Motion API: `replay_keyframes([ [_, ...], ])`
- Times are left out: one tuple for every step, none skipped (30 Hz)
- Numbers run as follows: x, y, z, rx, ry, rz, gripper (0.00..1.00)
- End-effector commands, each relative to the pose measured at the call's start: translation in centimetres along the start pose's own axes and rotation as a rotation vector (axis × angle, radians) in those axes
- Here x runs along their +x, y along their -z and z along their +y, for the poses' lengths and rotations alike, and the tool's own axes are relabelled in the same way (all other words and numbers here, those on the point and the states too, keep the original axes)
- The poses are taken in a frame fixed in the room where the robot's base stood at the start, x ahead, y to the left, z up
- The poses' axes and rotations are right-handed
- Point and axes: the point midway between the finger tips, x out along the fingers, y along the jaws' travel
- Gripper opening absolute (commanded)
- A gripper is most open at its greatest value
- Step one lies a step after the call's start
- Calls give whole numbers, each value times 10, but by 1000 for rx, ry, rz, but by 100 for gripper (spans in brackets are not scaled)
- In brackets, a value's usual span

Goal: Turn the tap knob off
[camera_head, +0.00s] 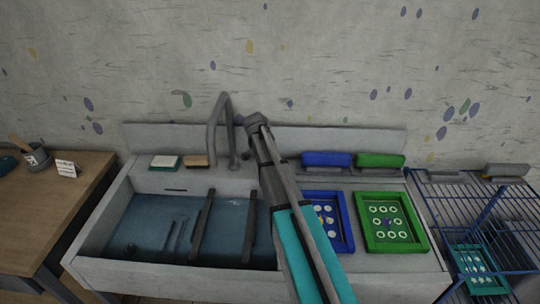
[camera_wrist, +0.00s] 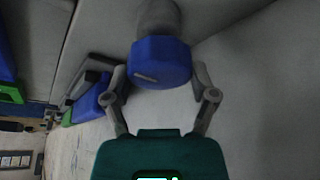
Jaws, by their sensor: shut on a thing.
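The tap knob (camera_wrist: 160,62) is a blue faceted cap on a grey stem in the wrist view. My gripper (camera_wrist: 160,76) has one finger on each side of the knob and is shut on it. In the head view my gripper (camera_head: 254,120) is at the back of the sink, just right of the grey tap (camera_head: 214,124). The arm hides the knob there. The tap's curved spout stands over the sink (camera_head: 96,235), which holds dark water.
Blue (camera_head: 347,222) and green (camera_head: 363,222) framed screens lie on the counter, with blue (camera_head: 326,158) and green (camera_head: 380,159) blocks behind. A wire rack (camera_head: 430,200) stands right, a wooden table (camera_head: 60,190) left. Dark bars (camera_head: 250,228) cross the sink.

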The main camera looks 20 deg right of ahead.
Motion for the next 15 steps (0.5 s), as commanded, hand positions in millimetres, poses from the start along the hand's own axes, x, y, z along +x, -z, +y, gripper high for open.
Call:
replay_keyframes([
  [0, -1, 0, 5, -2, -2, 27],
  [0, -1, 0, 6, -2, -2, 27],
  [0, -1, 0, 6, -2, -2, 27],
  [0, -1, 0, 6, -2, -2, 27],
  [0, -1, 0, 6, -2, -2, 27],
  [0, -1, 0, 6, -2, -2, 27],
  [0, -1, 0, 6, -2, -2, 27],
  [0, -1, 0, 6, -2, -2, 27],
  [0, -1, 0, 6, -2, -2, 27],
  [0, -1, 0, 6, -2, -2, 27],
  [0, -1, 0, 6, -2, -2, 76],
  [0, -1, 0, 6, -2, -2, 84],
  [0, -1, 0, 6, -2, -2, 89],
  [0, 0, 0, 5, -2, -2, 95],
  [0, 0, 0, 5, -2, -2, 100],
])
